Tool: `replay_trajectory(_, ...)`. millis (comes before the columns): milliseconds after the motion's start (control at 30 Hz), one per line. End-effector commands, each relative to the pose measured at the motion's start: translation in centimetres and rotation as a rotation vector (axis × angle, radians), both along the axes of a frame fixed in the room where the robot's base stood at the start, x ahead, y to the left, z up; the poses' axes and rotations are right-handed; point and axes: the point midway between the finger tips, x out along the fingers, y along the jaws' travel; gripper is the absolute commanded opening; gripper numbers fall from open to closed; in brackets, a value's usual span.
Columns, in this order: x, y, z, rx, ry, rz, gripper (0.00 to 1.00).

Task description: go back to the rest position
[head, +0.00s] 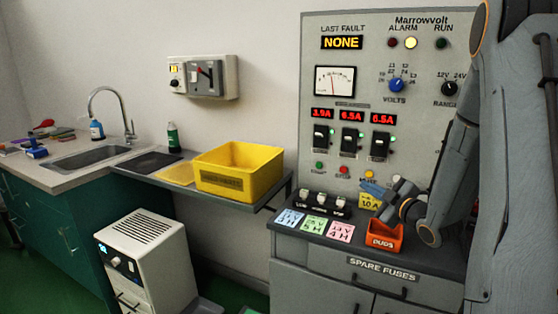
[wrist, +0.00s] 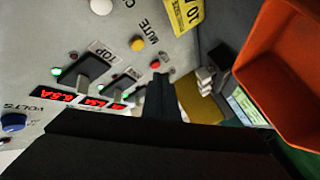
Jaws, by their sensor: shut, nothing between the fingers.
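My gripper (head: 373,189) is in front of the lower part of the grey Marrowvolt panel (head: 335,190), above the shelf and up and left of the orange DUDS bin (head: 384,238). Its fingers are together and empty. In the wrist view the dark fingers (wrist: 158,97) point toward the panel's lower buttons, with the orange bin (wrist: 275,65) at the right. My arm hides part of the panel's right side. I cannot tell whether the fingertips touch the panel.
Three fuse holders (head: 322,204) and coloured cards (head: 315,226) are on the shelf left of the bin. A yellow 10 A label (head: 370,201) is close behind my gripper. A yellow crate (head: 240,170) stands on the left counter. Open air lies left of my arm.

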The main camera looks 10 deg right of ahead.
Motion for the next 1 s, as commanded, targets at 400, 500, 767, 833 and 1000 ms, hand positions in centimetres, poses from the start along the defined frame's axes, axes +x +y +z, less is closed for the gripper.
replay_trajectory(400,-3.8,5.7,-4.5,0.171,0.547,-0.291,0.0)
replay_trajectory(500,-7.3,7.8,-5.8,0.239,0.708,-0.391,0.0)
replay_trajectory(767,-19.6,14.5,-7.6,0.411,1.122,-0.646,0.0)
replay_trajectory(833,-23.0,16.2,-7.6,0.445,1.219,-0.702,0.0)
replay_trajectory(1000,-28.7,19.1,-7.3,0.495,1.38,-0.796,0.0)
